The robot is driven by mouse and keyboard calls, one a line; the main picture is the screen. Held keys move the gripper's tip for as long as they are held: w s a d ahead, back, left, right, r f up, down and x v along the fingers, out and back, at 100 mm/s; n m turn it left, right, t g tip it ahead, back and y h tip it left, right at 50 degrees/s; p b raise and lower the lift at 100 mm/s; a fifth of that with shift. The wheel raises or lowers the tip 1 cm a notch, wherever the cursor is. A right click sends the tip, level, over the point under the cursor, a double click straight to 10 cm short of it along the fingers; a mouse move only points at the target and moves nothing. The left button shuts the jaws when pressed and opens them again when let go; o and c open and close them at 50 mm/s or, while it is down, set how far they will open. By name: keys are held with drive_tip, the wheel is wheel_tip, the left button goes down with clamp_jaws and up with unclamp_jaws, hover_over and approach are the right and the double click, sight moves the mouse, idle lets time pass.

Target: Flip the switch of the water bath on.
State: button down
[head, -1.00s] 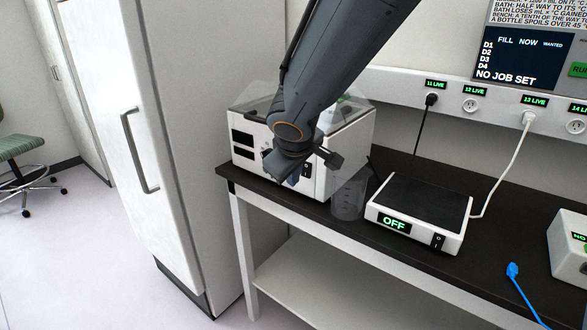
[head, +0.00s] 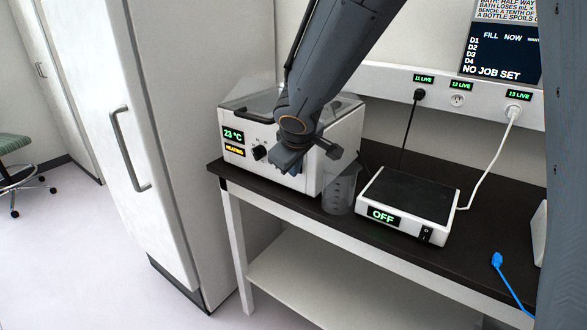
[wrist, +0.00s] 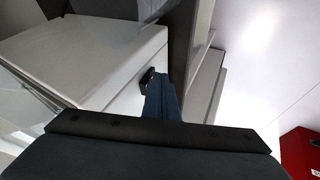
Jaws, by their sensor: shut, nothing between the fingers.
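The water bath (head: 341,140) is a white box with a clear lid at the left end of the black bench. Its front displays (head: 234,143) are lit and read "23 °C" and "HEATING". A black knob (head: 260,153) is on its front. My gripper (head: 284,167) is shut and empty, right at the front face. It covers the switch area in the head view, so I cannot see the switch's position there. In the wrist view, the shut fingers (wrist: 162,98) are beside a small black part (wrist: 146,78) on the white housing; whether they touch is unclear.
A clear beaker (head: 340,190) stands right of the bath, close to my gripper. A flat white device (head: 410,205) reading "OFF" stands further right. A tall white cabinet (head: 150,110) is on the left. A blue plug (head: 497,261) lies near the bench's front.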

drive_tip(key=shift+r, duration=0.1)
drive_tip(key=shift+r+p, duration=0.75)
drive_tip(key=shift+r, duration=0.05)
drive_tip(key=s+a+r+b, duration=0.1)
drive_tip(key=s+a+r, duration=0.1)
drive_tip(key=s+r, duration=0.6)
drive_tip(key=shift+s+a+r, duration=0.2)
drive_tip(key=shift+s+r, duration=0.1)
drive_tip(key=shift+s, duration=0.15)
